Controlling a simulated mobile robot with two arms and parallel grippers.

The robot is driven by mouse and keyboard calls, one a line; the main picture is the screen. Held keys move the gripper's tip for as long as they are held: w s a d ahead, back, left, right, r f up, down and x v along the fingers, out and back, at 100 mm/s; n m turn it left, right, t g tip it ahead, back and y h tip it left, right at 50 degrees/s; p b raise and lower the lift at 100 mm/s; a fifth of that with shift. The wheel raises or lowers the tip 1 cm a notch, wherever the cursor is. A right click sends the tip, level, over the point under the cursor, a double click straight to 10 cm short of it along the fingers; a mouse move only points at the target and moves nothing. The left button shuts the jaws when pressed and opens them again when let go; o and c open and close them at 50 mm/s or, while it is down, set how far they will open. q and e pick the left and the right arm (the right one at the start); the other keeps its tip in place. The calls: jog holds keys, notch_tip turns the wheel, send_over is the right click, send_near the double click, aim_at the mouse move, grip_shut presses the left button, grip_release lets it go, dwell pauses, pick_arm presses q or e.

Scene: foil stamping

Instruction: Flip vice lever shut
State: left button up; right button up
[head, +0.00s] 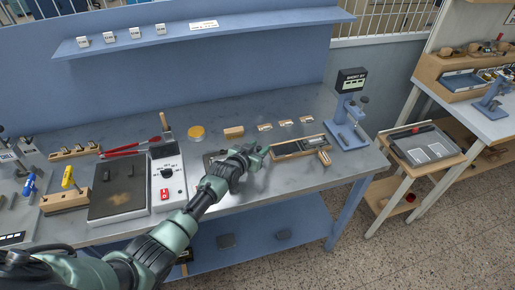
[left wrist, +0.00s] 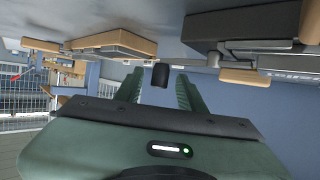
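My left gripper (head: 262,150) reaches in over the middle of the bench, beside the left end of a wooden-framed fixture (head: 299,147) with grey metal parts, likely the vice. In the left wrist view, which looks upside down, my two green fingers (left wrist: 158,92) stand apart. A small dark cylinder (left wrist: 160,75), possibly the lever's knob, shows between them; I cannot tell whether they touch it. A wood and grey fixture (left wrist: 245,25) is close at the upper right there. The lever is not clear in the head view. My right gripper is not in view.
A grey hotplate-like unit (head: 118,190) with a control box (head: 168,178) stands left of my arm. A blue press (head: 347,122) stands right of the fixture. The bench front right is clear.

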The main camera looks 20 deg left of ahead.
pick_arm(q)
jog(key=shift+v, duration=3.85)
